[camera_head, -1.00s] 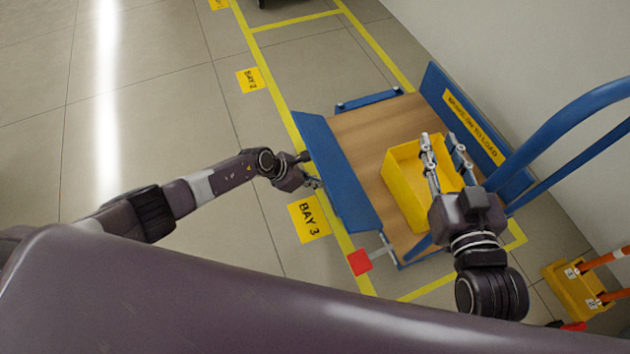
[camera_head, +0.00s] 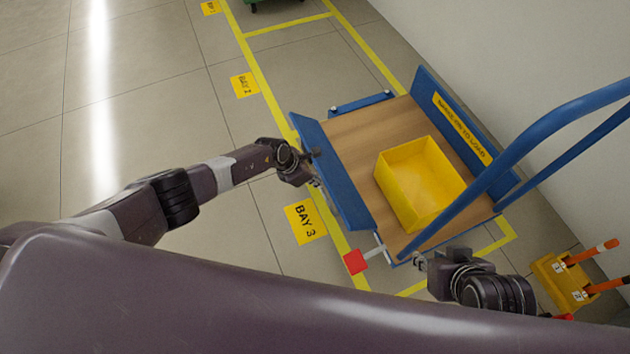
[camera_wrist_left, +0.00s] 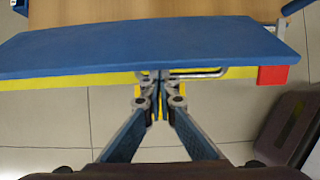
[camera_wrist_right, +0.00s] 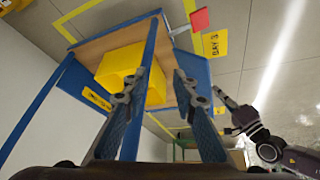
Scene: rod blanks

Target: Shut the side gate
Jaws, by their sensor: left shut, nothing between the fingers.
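The side gate (camera_head: 335,175) is a blue panel along the left edge of the cart's wooden deck (camera_head: 350,130). It leans outward. In the left wrist view the gate (camera_wrist_left: 150,45) spans the width ahead of the fingers. My left gripper (camera_head: 317,182) is at the gate's outer side; its shut, empty fingertips (camera_wrist_left: 160,77) are at the panel's edge, and contact is hard to tell. A red tab (camera_head: 355,262) is by the gate's near end. My right gripper (camera_head: 418,262) is below the cart's near end; in its wrist view the fingers (camera_wrist_right: 155,88) are open.
A yellow bin (camera_head: 420,185) stands on the deck. A blue push handle (camera_head: 500,165) rises at the cart's near end. A yellow block with orange-and-white posts (camera_head: 562,282) is at lower right. Floor left of the yellow bay line is clear.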

